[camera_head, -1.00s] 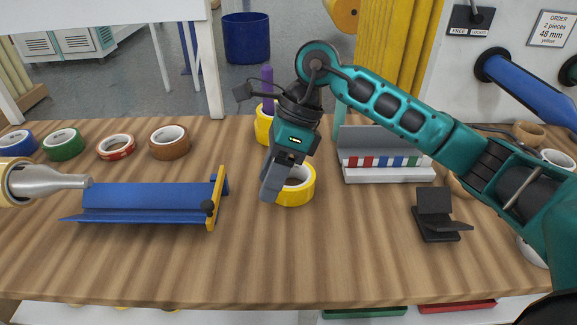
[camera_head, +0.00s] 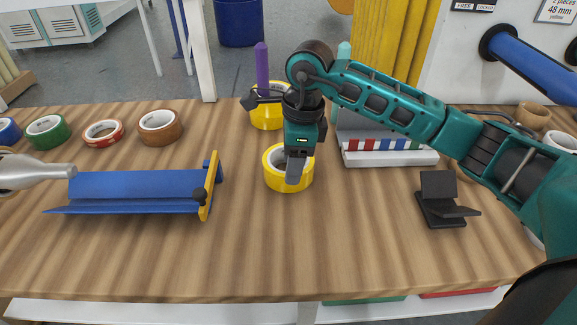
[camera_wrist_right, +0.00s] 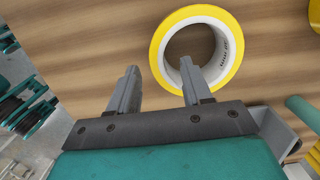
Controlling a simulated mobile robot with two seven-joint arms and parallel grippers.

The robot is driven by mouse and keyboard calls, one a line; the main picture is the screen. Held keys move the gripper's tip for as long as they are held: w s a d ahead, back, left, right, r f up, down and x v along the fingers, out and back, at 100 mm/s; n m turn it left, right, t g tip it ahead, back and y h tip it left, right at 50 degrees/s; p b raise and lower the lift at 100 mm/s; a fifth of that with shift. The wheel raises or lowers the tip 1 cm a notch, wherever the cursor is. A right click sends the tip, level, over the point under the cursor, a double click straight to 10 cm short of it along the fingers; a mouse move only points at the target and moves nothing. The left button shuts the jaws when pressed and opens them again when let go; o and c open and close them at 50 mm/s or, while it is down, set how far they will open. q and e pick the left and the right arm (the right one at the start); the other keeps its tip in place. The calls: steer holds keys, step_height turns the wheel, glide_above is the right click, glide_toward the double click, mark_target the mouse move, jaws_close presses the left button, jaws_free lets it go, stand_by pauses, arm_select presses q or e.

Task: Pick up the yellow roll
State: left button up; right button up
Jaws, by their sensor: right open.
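The yellow roll (camera_head: 272,178) lies flat on the wooden table in the middle of the head view, its white core partly hidden by my right gripper. My right gripper (camera_head: 296,172) is open, pointing down at the roll. In the wrist view, the right gripper (camera_wrist_right: 160,68) has its left finger outside the yellow roll (camera_wrist_right: 159,48) and its right finger overlapping the near rim beside the hole. I cannot tell how far the fingertips are above the table. My left gripper is not in view.
A second yellow roll (camera_head: 268,120) sits behind, by a purple post (camera_head: 262,65). A blue trough (camera_head: 135,185) stands left, a black stand (camera_head: 437,200) right, a white marked tray (camera_head: 390,158) behind right. Several rolls line the back left. The front table is clear.

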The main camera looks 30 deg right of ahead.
steer(key=f, duration=0.3)
steer(key=shift+a+f, duration=0.35)
jaws_close()
steer(key=shift+r, duration=0.1)
